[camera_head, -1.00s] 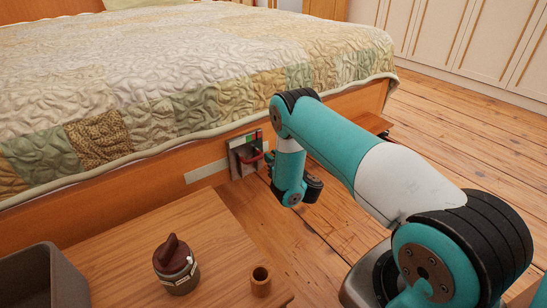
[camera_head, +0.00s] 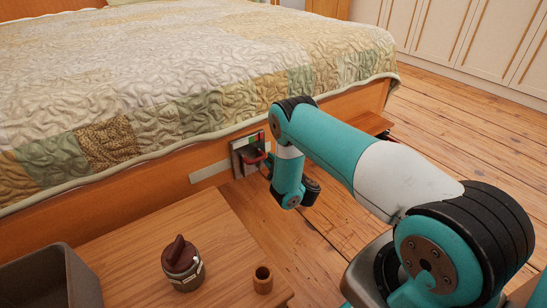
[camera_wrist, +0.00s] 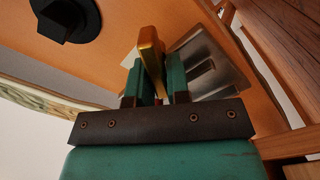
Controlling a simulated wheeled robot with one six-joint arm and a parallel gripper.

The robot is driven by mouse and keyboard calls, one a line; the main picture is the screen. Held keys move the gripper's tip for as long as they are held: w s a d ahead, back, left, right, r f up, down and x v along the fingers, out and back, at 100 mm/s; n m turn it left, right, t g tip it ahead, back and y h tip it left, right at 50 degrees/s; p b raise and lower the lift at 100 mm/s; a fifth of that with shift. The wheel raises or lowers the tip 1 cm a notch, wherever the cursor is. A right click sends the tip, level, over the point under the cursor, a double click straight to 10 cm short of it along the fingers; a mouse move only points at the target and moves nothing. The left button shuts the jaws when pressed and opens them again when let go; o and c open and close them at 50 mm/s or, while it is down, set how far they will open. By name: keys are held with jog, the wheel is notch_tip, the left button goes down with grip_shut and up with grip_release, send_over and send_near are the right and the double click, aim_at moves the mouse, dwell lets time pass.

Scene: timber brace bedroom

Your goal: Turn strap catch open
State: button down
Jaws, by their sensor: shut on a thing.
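The plate also shows in the wrist view (camera_wrist: 207,62), right of my fingers. My gripper (camera_wrist: 152,75) has teal fingers on both sides of a narrow gold-looking lever (camera_wrist: 150,45) and is shut on it. In the head view my gripper is at the catch, mostly hidden behind my wrist. The lever's exact angle is hard to tell.
A low wooden table (camera_head: 150,235) stands in front, bearing a lidded jar (camera_head: 183,266), a small wooden cup (camera_head: 262,280) and a grey bin (camera_head: 75,280). A black round fitting (camera_wrist: 67,18) is on the bed panel. Floor at right is open.

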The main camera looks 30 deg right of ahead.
jog(key=n, duration=0.2)
jog(key=n+p, duration=0.1)
jog(key=n, duration=0.2)
jog(key=shift+s+f, duration=0.1)
jog(key=shift+f, duration=0.3)
jog(key=shift+n, duration=0.4)
jog(key=c, duration=1.2)
grip_release()
jog(key=shift+a, duration=0.1)
jog(key=shift+o, duration=0.2)
jog(key=shift+r, duration=0.1)
jog(key=s+p, duration=1.7)
jog(key=p, duration=0.2)
jog(key=shift+s+d+p, duration=0.15)
jog(key=shift+d+p, duration=0.15)
jog(key=shift+p, duration=0.05)
